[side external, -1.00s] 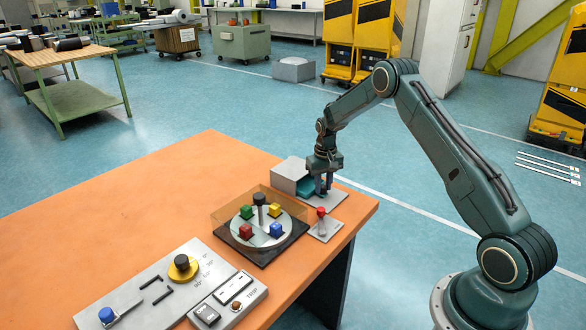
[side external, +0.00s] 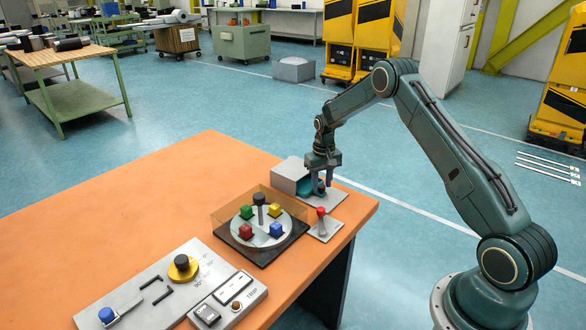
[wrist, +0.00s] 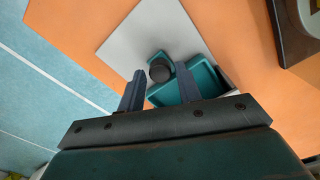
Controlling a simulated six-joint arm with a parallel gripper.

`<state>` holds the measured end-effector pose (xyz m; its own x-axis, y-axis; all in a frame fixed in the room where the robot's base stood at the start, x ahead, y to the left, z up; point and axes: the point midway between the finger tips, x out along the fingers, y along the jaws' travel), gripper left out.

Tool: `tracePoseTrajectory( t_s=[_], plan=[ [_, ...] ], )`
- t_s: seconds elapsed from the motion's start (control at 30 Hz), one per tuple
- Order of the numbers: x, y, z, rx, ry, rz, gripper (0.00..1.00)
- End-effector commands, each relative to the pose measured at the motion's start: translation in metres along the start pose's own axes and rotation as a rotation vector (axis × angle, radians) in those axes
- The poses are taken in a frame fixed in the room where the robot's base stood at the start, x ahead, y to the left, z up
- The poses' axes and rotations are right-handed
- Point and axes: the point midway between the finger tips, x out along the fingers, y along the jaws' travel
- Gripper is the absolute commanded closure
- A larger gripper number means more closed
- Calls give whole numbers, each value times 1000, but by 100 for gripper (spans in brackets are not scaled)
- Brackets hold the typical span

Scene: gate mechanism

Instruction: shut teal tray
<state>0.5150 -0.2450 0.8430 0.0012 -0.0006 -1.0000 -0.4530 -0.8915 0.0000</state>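The teal tray (side external: 304,188) sticks part of the way out of its grey housing (side external: 290,174) at the table's far right corner. In the wrist view the tray (wrist: 206,76) shows its rim behind my fingers, with a round dark knob (wrist: 160,70) at its outer end. My gripper (side external: 322,186) is low over that end, pointing down. Its two fingers (wrist: 159,80) are apart, one on each side of the knob, with gaps visible. I cannot tell whether either finger touches it. My gripper hides part of the tray.
A red-topped lever (side external: 321,222) on a small plate stands close in front. A turntable with coloured cubes (side external: 262,226) behind a clear amber guard lies to the left. A control panel (side external: 170,295) is at the front left. The table's right edge is near.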

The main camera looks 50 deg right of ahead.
Motion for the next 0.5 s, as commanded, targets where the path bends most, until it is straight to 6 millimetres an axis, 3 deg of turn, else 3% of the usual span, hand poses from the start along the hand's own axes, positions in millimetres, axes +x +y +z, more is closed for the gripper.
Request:
tracePoseTrajectory(
  t_s=[0.27, 0.5],
  plan=[
    [-33, 0, 0, 0, 2, 0, 66],
    [-75, 0, -1, 1, 4, 0, 66]
  ],
)
